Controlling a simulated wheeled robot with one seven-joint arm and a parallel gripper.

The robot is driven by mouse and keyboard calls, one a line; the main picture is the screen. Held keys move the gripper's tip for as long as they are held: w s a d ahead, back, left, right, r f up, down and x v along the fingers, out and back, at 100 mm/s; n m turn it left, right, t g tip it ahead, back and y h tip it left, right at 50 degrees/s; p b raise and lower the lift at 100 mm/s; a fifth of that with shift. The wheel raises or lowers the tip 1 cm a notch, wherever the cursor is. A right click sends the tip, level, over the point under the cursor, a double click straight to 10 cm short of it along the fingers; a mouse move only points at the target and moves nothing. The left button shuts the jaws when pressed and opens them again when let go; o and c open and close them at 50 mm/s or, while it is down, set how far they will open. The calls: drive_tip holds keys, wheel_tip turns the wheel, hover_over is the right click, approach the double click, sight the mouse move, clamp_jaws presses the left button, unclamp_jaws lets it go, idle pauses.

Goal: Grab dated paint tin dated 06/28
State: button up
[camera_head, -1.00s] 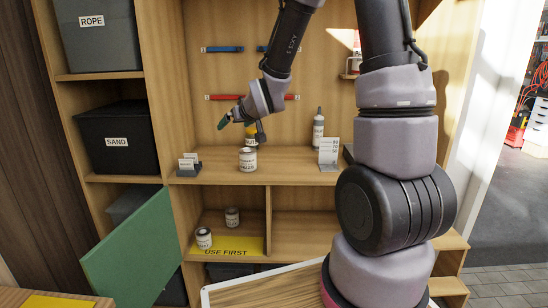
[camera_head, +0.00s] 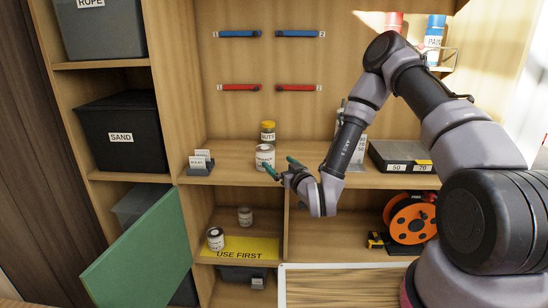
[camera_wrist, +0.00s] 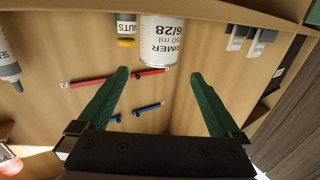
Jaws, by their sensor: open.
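A white tin (camera_head: 264,155) with a grey rim stands upright on the middle shelf. In the wrist view this tin (camera_wrist: 167,40) appears upside down, and its label reads PRIMER, 250 ml and 06/28. My gripper (camera_head: 281,167) has green fingers, spread open and empty, close in front and to the right of the tin. In the wrist view the open fingertips (camera_wrist: 159,74) point toward the tin, which lies just beyond them. Two smaller tins stand in the lower compartment, one at the back (camera_head: 245,217) and one in front (camera_head: 215,239); their dates are too small to read.
A NUTS jar (camera_head: 268,132) stands right behind the tin. A card holder (camera_head: 201,163) is to its left, a dark case (camera_head: 403,157) to the right. A yellow USE FIRST mat (camera_head: 262,247) lies below. A green door (camera_head: 142,245) hangs open at lower left.

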sight(269, 153)
drive_tip(key=x, duration=1)
drive_tip(key=shift+d+r, duration=0.1)
drive_tip(key=shift+r, duration=0.25)
drive_tip(key=c, duration=1.5)
